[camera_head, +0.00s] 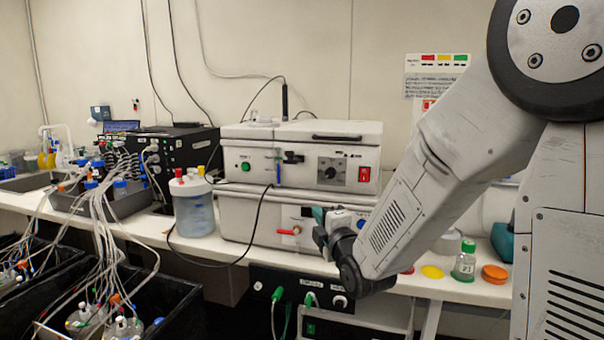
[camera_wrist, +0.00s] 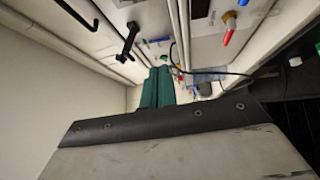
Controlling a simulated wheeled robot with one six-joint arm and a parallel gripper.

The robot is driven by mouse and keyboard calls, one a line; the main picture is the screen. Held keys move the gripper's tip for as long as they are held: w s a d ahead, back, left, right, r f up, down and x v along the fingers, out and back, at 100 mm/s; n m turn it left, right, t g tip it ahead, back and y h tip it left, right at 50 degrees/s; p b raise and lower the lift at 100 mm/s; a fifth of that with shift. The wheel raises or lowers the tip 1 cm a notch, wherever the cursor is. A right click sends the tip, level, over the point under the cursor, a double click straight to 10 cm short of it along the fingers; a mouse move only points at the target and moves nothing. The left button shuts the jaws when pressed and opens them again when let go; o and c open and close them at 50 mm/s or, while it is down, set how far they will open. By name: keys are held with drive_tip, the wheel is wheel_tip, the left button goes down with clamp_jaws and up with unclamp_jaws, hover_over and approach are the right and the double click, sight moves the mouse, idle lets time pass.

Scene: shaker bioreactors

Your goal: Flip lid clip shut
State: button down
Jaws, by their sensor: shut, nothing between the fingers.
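The upper white shaker box (camera_head: 230,178) stands on a second white box with its lid (camera_head: 345,128) down. A black lid clip (camera_head: 293,157) sits on its front at the lid seam. In the wrist view a black clip (camera_wrist: 128,40) sticks out from the white front, above and left of my fingers. I cannot tell whether it is latched. My gripper (camera_head: 319,214) is in front of the lower box, below the clip. Its green fingers (camera_wrist: 157,88) are together and empty, apart from the clip.
A red-handled valve (camera_head: 290,231) is on the lower box. A lidded bottle (camera_head: 193,205) stands to the left, and a dark cable hangs across the box fronts. Tubed vessels fill the lower left.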

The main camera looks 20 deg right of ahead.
sight(297, 163)
drive_tip(key=shift+s+r+n+t+y, duration=0.1)
drive_tip(key=shift+s+r+n+t, duration=0.05)
drive_tip(key=shift+n+t, duration=0.65)
drive_tip(key=shift+s+r+n+t+y, duration=0.1)
drive_tip(key=shift+s+r+n+t, duration=0.1)
drive_tip(key=shift+n+t, duration=0.6)
drive_tip(key=shift+s+r+n+t+y, duration=0.1)
drive_tip(key=shift+s+n+t, duration=0.05)
drive_tip(key=shift+n+t, duration=0.6)
drive_tip(key=x, duration=1.4)
drive_tip(key=shift+a, duration=0.2)
